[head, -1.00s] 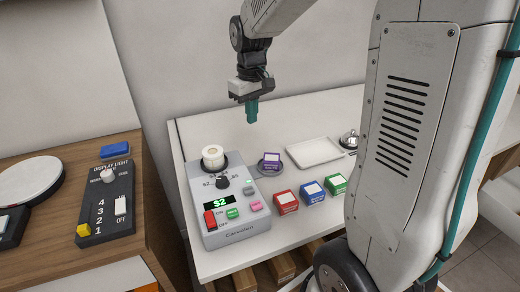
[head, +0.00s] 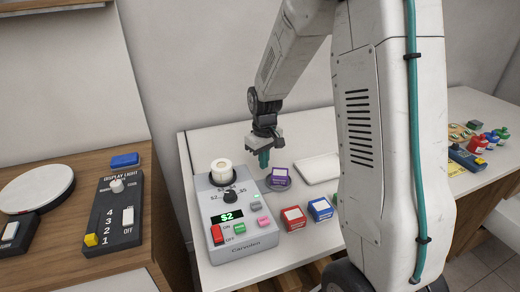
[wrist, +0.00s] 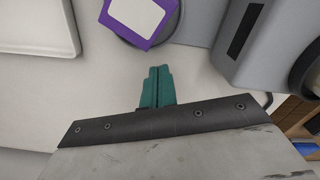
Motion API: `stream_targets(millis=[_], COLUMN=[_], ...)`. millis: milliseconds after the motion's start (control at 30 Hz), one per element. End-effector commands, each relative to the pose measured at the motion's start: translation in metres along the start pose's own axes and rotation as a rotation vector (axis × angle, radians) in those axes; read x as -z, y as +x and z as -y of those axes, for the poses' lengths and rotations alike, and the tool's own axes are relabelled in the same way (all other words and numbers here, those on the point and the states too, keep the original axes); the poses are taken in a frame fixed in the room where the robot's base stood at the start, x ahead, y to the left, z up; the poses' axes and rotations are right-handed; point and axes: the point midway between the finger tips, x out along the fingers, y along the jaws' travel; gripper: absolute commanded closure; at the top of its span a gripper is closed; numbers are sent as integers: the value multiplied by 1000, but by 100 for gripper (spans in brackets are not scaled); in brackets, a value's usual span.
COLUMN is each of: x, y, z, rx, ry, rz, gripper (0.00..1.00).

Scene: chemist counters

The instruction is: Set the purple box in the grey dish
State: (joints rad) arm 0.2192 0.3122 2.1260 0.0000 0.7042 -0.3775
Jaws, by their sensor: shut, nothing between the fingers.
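The purple box (head: 280,175), with a white label, sits tilted or turned in the round grey dish (head: 290,184) on the white counter. The wrist view also shows the box (wrist: 140,20) at the top, cut by the frame edge, with the dish (wrist: 174,22) showing around it. My gripper (head: 264,160) has teal fingers, shut and empty, just left of the box. In the wrist view the closed fingers (wrist: 157,75) point toward the box with a small gap between. The far part of the box is outside the wrist view.
A red box (head: 293,218) and a blue box (head: 320,209) stand in front. A white tray (head: 317,168) lies to the right, partly behind my arm.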

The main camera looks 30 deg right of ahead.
Motion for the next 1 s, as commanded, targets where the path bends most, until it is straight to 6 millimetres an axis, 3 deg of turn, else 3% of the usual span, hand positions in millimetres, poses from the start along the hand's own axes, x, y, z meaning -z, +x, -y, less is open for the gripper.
stream_targets(millis=[200,600,800,1000], x=[-20,-24,-41,-43], y=[-1,-1,0,2], z=[0,0,0,-1], rx=[-1,0,1,4], ry=[0,0,1,4], rz=[-2,-1,4,13], gripper=[100,100,100,100])
